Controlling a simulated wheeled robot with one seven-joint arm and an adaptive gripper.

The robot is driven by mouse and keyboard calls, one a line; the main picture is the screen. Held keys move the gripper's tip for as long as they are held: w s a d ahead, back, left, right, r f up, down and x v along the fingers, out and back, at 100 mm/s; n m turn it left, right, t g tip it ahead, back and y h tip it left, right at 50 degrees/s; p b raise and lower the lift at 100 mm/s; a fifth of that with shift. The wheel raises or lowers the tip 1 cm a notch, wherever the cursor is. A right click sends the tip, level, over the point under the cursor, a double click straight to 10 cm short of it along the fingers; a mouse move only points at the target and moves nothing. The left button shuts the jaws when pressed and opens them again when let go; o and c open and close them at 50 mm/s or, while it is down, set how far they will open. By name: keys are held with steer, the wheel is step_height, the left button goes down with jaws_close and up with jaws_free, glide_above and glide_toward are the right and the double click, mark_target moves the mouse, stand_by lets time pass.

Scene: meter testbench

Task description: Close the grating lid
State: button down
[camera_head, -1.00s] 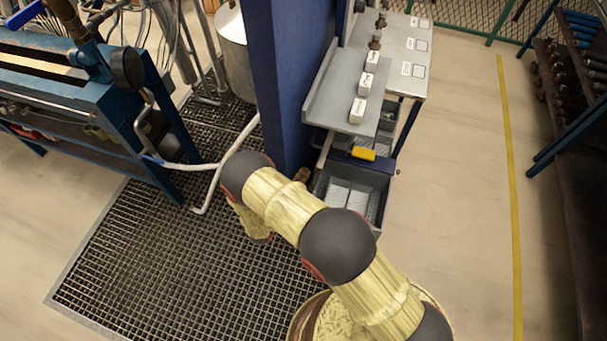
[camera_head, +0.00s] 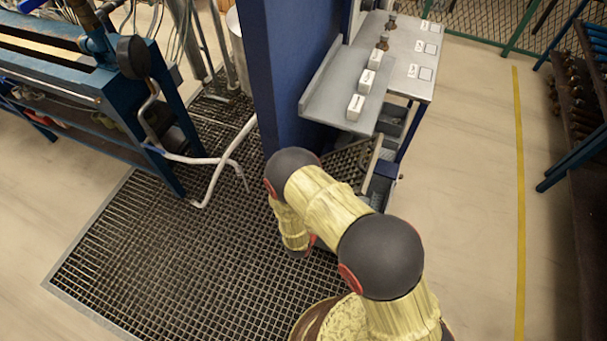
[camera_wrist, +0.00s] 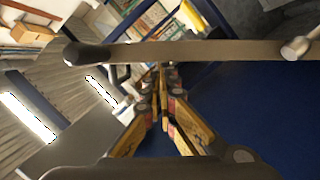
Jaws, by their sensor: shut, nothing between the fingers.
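The grating lid (camera_head: 347,162) shows in the head view as a tilted dark grid panel with a pale edge, between the blue column and the bench. Its lower part is hidden behind my arm. In the wrist view a long grey-brown bar (camera_wrist: 215,51) with rounded ends crosses in front of my fingers; I cannot tell whether it is the lid's edge. My gripper (camera_wrist: 161,72) is shut and empty, its yellow fingers converging just below this bar. I cannot tell whether they touch it. The gripper is hidden in the head view.
The blue column (camera_head: 290,80) stands close to the lid. A grey bench (camera_head: 400,75) with white blocks is at its right. A white pipe (camera_head: 225,160) and blue machine (camera_head: 130,105) are at left.

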steer(key=s+d+f+b, duration=0.2)
steer(key=d+f+b, duration=0.3)
steer(key=f, duration=0.4)
steer(key=s+d+f+b, duration=0.2)
steer(key=d+f+b, duration=0.4)
steer(key=f, duration=0.4)
steer(key=shift+s+d+f, duration=0.15)
steer(key=shift+d+f, duration=0.1)
steer(key=shift+d, duration=0.2)
